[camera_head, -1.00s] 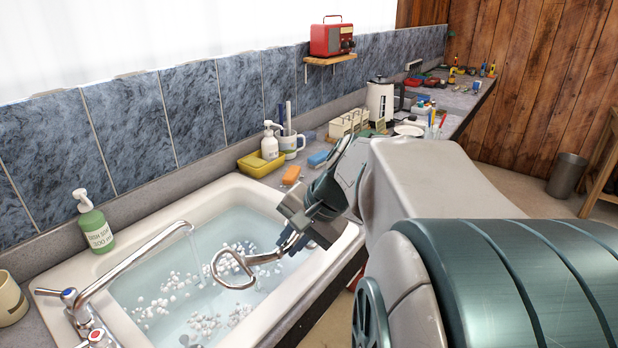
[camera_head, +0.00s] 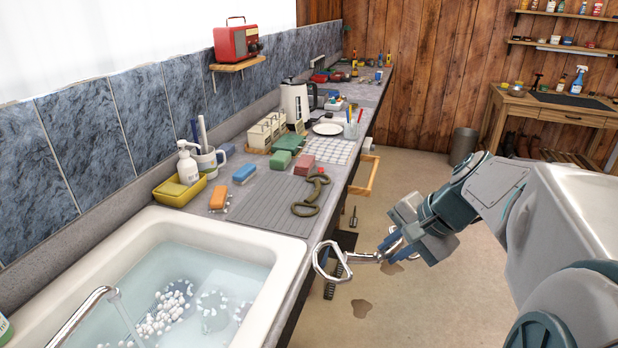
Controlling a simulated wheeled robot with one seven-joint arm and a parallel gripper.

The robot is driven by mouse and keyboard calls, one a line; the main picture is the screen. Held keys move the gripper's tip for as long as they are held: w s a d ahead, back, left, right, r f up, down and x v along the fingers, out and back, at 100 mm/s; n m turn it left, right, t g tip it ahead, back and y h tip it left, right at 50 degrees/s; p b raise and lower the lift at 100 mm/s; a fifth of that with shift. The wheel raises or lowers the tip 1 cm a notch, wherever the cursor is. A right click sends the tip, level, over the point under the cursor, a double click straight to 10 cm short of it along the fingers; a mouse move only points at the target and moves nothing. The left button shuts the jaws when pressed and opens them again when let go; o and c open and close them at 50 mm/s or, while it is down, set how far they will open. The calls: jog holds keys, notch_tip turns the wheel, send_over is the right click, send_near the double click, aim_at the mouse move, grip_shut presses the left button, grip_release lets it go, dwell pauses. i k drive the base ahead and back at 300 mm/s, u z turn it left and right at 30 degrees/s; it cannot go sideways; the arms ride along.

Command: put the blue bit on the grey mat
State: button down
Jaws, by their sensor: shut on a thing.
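The blue bit (camera_head: 364,257) is in my gripper (camera_head: 388,249). Its shiny metal ring and bar stick out to the left of the jaws, and blue shows beside the jaws, which partly hide it. My gripper is shut on the bit and holds it in the air, right of the sink and the counter's front edge. The grey mat (camera_head: 262,207) is ribbed and lies flat on the counter just beyond the sink, to the left of my gripper. A brownish bit with rings (camera_head: 305,208) lies at the mat's right side.
The sink (camera_head: 262,305) holds water and foam. An open drawer (camera_head: 364,180) juts from the counter. A wooden table (camera_head: 545,113) stands back right.

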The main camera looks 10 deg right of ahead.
aim_at(282, 200)
jog(key=z, duration=1.05)
jog(key=i, duration=1.7)
jog(key=u, duration=2.5)
